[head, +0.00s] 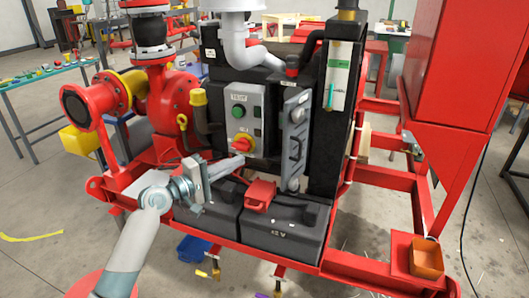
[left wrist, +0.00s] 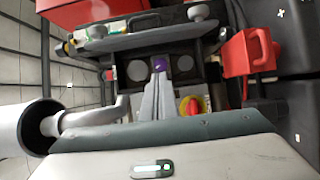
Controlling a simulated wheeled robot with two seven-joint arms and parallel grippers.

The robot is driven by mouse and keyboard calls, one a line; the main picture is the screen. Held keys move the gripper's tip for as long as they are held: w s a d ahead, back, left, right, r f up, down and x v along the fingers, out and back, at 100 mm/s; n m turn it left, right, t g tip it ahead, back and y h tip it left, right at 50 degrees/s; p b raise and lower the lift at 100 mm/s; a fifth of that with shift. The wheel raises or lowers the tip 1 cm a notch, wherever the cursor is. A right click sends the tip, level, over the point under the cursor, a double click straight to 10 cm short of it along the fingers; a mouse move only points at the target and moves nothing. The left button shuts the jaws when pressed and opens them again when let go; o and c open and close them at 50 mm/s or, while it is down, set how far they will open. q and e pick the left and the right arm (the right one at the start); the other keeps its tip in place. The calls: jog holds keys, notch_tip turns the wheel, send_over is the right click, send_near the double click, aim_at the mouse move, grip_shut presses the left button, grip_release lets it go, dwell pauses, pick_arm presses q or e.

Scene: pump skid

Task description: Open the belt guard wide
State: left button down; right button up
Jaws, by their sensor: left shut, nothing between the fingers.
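The belt guard (head: 294,138) is a narrow grey panel with a black handle and round fittings, on the front of the black machine housing. It stands swung part way out. In the left wrist view the guard (left wrist: 145,40) shows nearly edge-on, beyond my fingers, with a dark recess and two grey discs behind it. My left gripper (head: 241,161) is shut and empty, left of the guard's lower part and just below the red and yellow knob (head: 243,144). Its fingers (left wrist: 158,85) point toward the recess. I see no clear contact with the guard. My right gripper is not in view.
Black batteries (head: 281,232) with a red connector (head: 260,193) lie below. Red skid rails (head: 375,268) and a red cabinet (head: 470,70) bound the right. An orange bin (head: 426,258) sits at lower right.

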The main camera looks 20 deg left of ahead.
pick_arm(q)
jog(key=shift+s+r, duration=0.1)
jog(key=shift+s, duration=0.1)
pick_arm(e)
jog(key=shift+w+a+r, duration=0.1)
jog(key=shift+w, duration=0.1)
pick_arm(q)
jog(key=shift+d, duration=0.1)
jog(key=shift+w, duration=0.1)
